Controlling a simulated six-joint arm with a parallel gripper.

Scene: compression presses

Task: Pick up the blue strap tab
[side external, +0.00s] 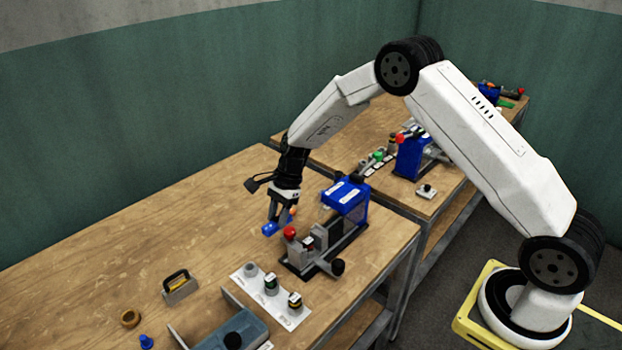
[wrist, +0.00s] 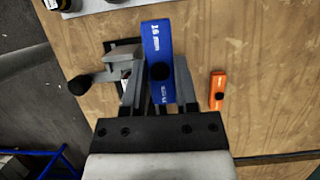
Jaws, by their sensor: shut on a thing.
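The blue strap tab (side external: 271,228) is a flat blue strip with white lettering and a dark hole. In the wrist view the tab (wrist: 157,42) reaches forward from between my fingers. My gripper (side external: 280,214) is shut on it, and in the wrist view its fingers (wrist: 161,92) stand on both sides of the tab. The tab is beside the press with the red knob. I cannot tell exactly how far it is above the bench. The tab's near end is partly hidden by the fingers.
An orange tab (wrist: 217,90) lies close to the right of my gripper in the wrist view. The press (side external: 322,246), with its red knob and blue housing, stands close by. A white strip (side external: 270,294) carries small parts. The bench's left side is mostly clear.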

